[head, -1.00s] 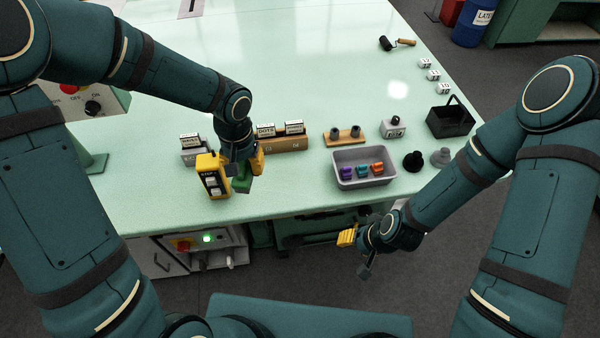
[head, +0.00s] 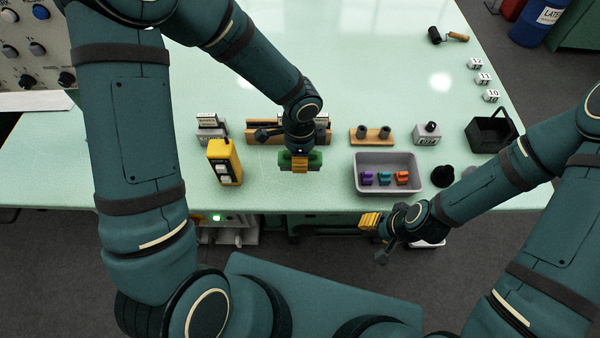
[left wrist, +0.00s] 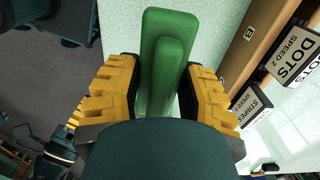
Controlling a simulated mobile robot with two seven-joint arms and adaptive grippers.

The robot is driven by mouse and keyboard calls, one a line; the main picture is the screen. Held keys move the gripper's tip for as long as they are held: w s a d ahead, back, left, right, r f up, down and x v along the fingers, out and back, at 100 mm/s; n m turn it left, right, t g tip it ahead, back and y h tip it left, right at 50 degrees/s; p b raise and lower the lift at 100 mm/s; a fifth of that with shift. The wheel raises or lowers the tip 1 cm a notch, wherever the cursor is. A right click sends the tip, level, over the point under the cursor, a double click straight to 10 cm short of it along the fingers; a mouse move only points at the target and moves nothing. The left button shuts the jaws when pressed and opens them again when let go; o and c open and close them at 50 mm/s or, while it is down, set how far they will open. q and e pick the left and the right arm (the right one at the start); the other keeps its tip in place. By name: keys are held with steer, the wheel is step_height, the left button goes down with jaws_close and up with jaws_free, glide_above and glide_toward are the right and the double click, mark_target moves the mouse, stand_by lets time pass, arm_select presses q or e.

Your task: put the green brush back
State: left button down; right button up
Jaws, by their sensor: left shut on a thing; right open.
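The green brush (head: 315,160) is in my left gripper (head: 300,164), held over the front part of the pale green table, between the yellow box and the grey tray. In the left wrist view the green brush (left wrist: 165,60) lies between the yellow fingers of the left gripper (left wrist: 160,90), which are shut on it. A wooden rack (head: 258,136) stands just behind it, partly hidden by my left arm. In the left wrist view the rack (left wrist: 245,45) is at the right, by DOTS and STRIPES cards. My right gripper (head: 370,222) is open and empty in front of the table edge.
A yellow box (head: 225,163) stands left of the brush. The grey tray (head: 389,158) holds purple, teal and orange pieces. Behind are a two-hole wooden block (head: 371,138), a grey box (head: 427,135) and a black basket (head: 490,136). The table behind them is mostly clear.

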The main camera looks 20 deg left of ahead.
arm_select(q)
step_height(320, 180, down, 7)
steer(key=shift+w+r+b, duration=0.1)
steer(key=shift+r+b, duration=0.05)
steer(key=shift+b, duration=0.6)
steer(key=c, duration=0.6)
jaws_free()
